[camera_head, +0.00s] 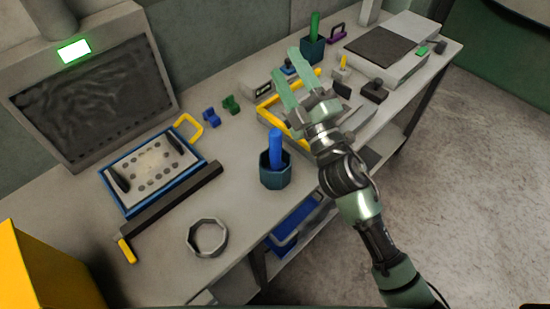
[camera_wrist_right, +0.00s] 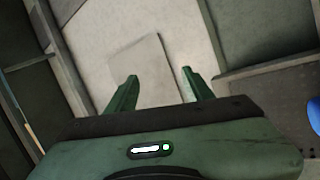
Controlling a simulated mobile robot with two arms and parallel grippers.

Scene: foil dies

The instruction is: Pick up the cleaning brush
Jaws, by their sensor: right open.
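No bristles show, so I cannot tell for sure which thing is the cleaning brush. A blue handle (camera_head: 276,147) stands upright in a dark blue faceted cup (camera_head: 275,175) near the bench's front edge. A green handle (camera_head: 315,26) stands in a similar cup (camera_head: 312,50) at the back. My right gripper (camera_head: 284,63) is open above the bench, beyond the blue handle and short of the green one. In the right wrist view its fingers (camera_wrist_right: 160,78) are apart with nothing between them. My left gripper is not in view.
A yellow-edged tray (camera_head: 268,115) lies below my right gripper. A blue-framed plate (camera_head: 118,197), a dark bar (camera_head: 175,204) and a metal ring (camera_head: 207,237) lie on the left of the bench. Small green (camera_head: 231,104) and blue (camera_head: 211,116) pieces lie mid-bench. Open floor is at right.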

